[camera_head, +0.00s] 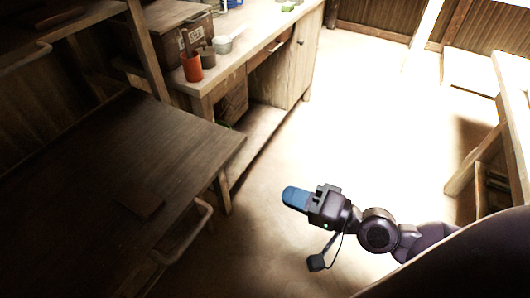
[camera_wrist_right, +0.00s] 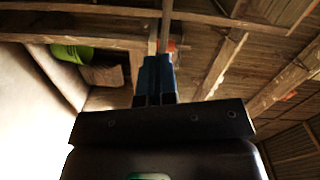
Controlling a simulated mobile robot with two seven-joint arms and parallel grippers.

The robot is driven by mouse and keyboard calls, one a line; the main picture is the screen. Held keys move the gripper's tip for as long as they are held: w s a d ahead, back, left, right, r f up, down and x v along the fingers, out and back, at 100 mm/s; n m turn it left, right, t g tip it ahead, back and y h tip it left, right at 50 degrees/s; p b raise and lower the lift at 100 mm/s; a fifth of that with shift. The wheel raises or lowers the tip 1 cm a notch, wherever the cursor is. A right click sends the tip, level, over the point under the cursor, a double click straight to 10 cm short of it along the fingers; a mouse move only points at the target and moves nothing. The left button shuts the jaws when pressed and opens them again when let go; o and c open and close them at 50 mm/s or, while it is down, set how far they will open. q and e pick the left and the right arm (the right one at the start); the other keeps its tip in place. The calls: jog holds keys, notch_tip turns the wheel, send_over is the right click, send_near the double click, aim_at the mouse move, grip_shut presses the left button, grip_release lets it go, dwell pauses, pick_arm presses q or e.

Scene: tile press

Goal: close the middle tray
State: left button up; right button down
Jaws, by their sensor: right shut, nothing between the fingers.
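A dark wooden tray (camera_head: 85,165) fills the left of the head view and stands pulled out of its rack. A pale bar handle (camera_head: 188,235) sits along its front edge. I cannot tell for certain that this is the middle tray. My right gripper (camera_head: 293,197) is to the right of the handle, apart from it, with its blue fingers pointing left. The fingers also show in the right wrist view (camera_wrist_right: 155,78), side by side, shut and empty. My left gripper is not in view.
A flat dark piece (camera_head: 138,199) lies on the tray. Behind is a workbench (camera_head: 258,47) with an orange cup (camera_head: 192,67) and a wooden box (camera_head: 178,30). A wooden table (camera_head: 513,105) stands at the right. The floor between is clear.

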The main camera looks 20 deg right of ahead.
jog(key=r+m, duration=0.1)
jog(key=m, duration=0.1)
jog(key=m+p, duration=0.1)
jog(key=p, duration=0.2)
send_near(225, 162)
jog(key=shift+t, duration=0.4)
jog(key=x, duration=0.6)
jog(key=shift+f, duration=0.2)
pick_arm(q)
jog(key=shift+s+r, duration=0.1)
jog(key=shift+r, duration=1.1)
pick_arm(e)
jog(key=shift+x, duration=0.75)
jog(key=shift+a, duration=0.1)
